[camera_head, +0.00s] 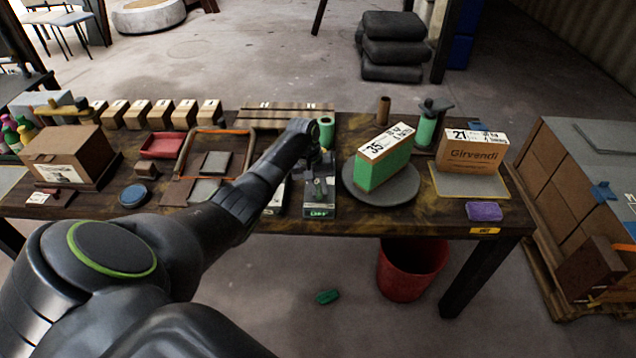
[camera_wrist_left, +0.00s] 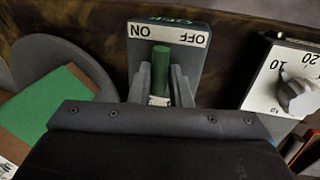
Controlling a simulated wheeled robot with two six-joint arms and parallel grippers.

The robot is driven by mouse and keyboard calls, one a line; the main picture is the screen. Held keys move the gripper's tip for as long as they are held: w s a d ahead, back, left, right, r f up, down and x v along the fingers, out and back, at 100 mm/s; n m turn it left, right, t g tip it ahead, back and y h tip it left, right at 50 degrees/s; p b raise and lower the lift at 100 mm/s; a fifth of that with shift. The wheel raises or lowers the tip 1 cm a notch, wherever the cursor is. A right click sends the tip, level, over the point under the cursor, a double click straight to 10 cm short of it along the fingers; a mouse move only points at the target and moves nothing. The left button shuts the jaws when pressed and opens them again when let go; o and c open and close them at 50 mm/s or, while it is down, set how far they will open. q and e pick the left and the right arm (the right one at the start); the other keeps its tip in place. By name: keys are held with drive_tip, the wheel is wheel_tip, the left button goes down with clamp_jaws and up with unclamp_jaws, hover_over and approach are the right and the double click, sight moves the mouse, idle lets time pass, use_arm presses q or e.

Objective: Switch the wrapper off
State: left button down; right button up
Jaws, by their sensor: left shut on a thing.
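The switch box (camera_head: 320,207) stands near the table's front edge, left of the wrapper's round grey turntable (camera_head: 408,193). In the left wrist view, the switch box (camera_wrist_left: 190,58) has upside-down ON and OFF labels, ON at left and OFF at right. Its green lever (camera_wrist_left: 161,68) stands between the fingers of my left gripper (camera_wrist_left: 160,92), which is shut on it. In the head view my left gripper (camera_head: 318,168) is small and partly hidden by its arm. A green-sided box (camera_head: 378,170) marked 35 sits on the turntable. My right gripper is out of view.
A dial box (camera_wrist_left: 280,90) marked 10 and 20 stands close beside the switch. A Girvendi carton (camera_head: 470,155) and a purple sponge (camera_head: 484,212) lie to the right. A red bin (camera_head: 410,272) stands under the table. Trays and boxes crowd the left side.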

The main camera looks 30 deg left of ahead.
use_arm(q)
drive_tip(key=m, duration=0.3)
drive_tip(key=shift+w+d+m+g, duration=0.1)
drive_tip(key=shift+m+g, duration=0.3)
drive_tip(key=m+b, duration=0.1)
drive_tip(key=m, duration=0.3)
drive_tip(key=shift+w+d+m+g, duration=0.1)
drive_tip(key=shift+m+g, duration=0.3)
drive_tip(key=shift+m, duration=0.3)
drive_tip(key=c, duration=1.4)
unclamp_jaws()
drive_tip(key=shift+o, duration=0.2)
drive_tip(key=shift+r, duration=0.1)
drive_tip(key=a+r+b, duration=0.1)
drive_tip(key=a+r, duration=0.2)
drive_tip(key=r, duration=1.4)
drive_tip(key=shift+w+a, duration=0.15)
drive_tip(key=shift+w, duration=0.25)
drive_tip(key=shift+f, duration=0.15)
